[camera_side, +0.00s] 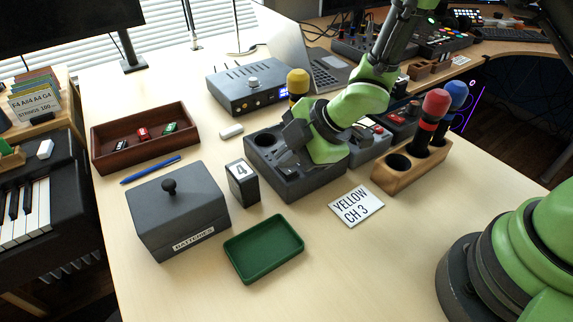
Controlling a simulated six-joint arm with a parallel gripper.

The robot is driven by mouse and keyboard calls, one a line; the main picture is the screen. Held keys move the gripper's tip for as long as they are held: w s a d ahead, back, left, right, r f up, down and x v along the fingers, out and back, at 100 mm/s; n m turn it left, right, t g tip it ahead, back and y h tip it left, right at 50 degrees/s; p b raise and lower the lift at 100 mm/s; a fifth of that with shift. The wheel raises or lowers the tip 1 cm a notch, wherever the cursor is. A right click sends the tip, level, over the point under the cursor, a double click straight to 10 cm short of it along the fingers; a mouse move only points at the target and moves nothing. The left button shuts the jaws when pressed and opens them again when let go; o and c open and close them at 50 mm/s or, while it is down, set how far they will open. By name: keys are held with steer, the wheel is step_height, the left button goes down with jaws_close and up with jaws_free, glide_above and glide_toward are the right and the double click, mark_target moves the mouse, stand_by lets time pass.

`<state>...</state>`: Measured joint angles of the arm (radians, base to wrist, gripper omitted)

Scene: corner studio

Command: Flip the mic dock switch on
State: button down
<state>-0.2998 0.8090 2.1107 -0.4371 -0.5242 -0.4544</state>
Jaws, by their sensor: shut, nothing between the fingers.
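The mic dock appears to be the dark grey block (305,190) in the middle of the desk, with a round empty hole at its upper left. My gripper (285,150) is over this block, tilted down to the left, with its fingers shut and empty. The gripper and my green wrist hide much of the block's top. I cannot make out the switch or its position. Whether the fingertips touch the block cannot be told. A yellow-topped microphone (298,82) stands behind my gripper, its lower part hidden.
A white card (356,206) reads "YELLOW CH 3". A wooden holder (410,171) has red and blue microphones at the right. A batteries box (178,215), a dark block marked 4 (242,186) and a green tray (263,249) are left and in front.

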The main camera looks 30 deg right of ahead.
mark_target(289, 173)
steer(key=shift+f, duration=0.2)
stand_by(0.4)
steer(key=shift+f, duration=0.25)
steer(key=shift+f, duration=0.3)
stand_by(0.5)
steer(key=shift+r, duration=0.75)
step_height(289, 173, up, 6)
stand_by(0.6)
